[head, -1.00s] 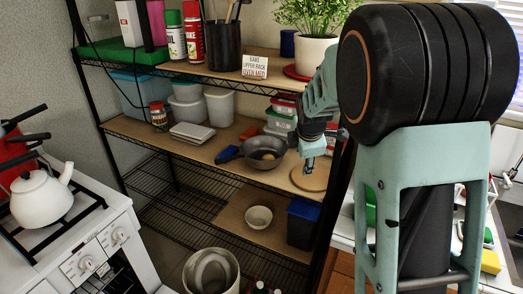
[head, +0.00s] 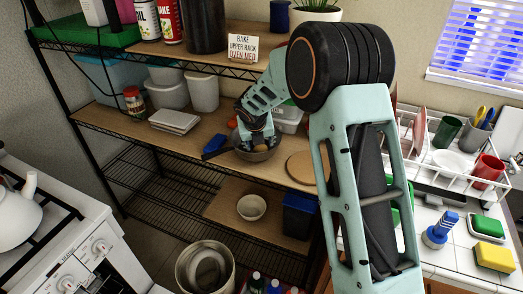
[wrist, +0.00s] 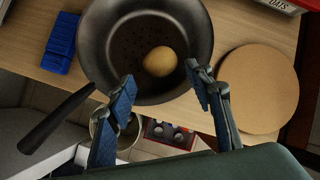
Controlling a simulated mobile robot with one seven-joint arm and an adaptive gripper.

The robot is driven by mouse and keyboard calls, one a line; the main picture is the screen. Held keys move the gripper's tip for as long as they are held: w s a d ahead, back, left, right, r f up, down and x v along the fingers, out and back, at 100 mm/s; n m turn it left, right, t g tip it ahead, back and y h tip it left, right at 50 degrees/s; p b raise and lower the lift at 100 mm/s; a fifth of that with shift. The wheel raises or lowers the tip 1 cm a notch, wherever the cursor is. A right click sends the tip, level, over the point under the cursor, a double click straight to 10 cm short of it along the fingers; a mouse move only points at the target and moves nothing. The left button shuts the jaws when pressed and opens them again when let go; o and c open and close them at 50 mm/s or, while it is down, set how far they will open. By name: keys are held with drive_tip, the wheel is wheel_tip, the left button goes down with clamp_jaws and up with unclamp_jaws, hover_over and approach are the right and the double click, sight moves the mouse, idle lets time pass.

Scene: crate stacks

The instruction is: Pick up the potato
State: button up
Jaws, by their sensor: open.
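The potato (wrist: 160,61) is a pale tan, rounded thing lying inside a dark pan (wrist: 97,30) in the wrist view. The pan stands on the middle wooden shelf, and its black handle points to the lower left in that view. My gripper (wrist: 162,92) is open, with its two blue-padded fingers apart and nothing between them. The fingertips are near the pan's near rim, with the potato a little beyond them and between their lines. In the head view my gripper (head: 255,140) is over the pan (head: 262,155) and hides much of its inside.
A round wooden board (wrist: 258,88) lies right of the pan, and a blue object (wrist: 60,45) lies left of it. The upper shelf (head: 190,55) with a sign (head: 243,48) is above. White containers (head: 203,90) stand behind. A bowl (head: 251,207) is on the shelf below.

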sight(260, 148)
drive_tip(key=shift+x, duration=3.3)
drive_tip(key=c, duration=0.9)
drive_tip(key=shift+r, duration=0.15)
